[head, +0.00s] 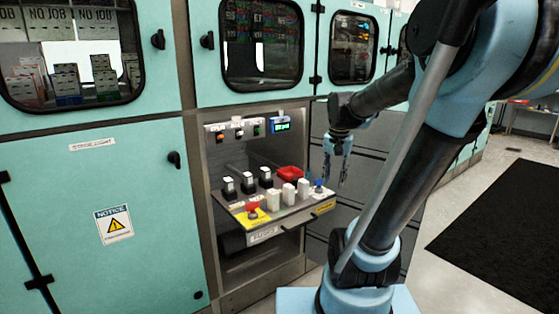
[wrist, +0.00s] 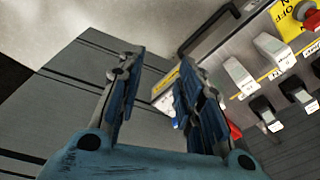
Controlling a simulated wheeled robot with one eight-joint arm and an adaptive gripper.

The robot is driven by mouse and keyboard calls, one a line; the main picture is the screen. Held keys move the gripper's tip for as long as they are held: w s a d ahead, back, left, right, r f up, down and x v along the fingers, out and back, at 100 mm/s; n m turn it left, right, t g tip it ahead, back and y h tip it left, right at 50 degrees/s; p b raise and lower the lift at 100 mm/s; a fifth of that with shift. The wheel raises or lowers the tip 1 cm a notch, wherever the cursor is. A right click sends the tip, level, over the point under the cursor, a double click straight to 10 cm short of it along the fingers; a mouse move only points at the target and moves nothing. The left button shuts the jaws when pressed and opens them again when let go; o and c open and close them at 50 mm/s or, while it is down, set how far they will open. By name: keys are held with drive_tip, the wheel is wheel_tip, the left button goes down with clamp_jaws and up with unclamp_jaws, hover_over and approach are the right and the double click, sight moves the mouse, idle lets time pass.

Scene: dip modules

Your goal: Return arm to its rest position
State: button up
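My gripper (head: 337,172) hangs fingers-down at the right side of the control panel (head: 262,232) in the head view. In the wrist view my gripper (wrist: 158,105) shows two blue-padded fingers apart, with nothing held between them. My arm (head: 415,180) rises from its light blue base at the lower right and bends over toward the panel. In the head view the fingertips look close to the blue knob (head: 319,186) at the panel's right end; I cannot tell whether they touch anything.
A dark mat (head: 500,225) lies on the open floor at right.

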drive_tip(key=s+f+n+t, duration=0.1)
drive_tip(key=s+f+n, duration=0.4)
drive_tip(key=s+f, duration=0.6)
drive_tip(key=s, duration=0.3)
drive_tip(key=shift+s+d, duration=0.25)
drive_tip(key=shift+s, duration=0.05)
drive_tip(key=shift+w+f, duration=0.15)
drive_tip(key=shift+w, duration=0.35)
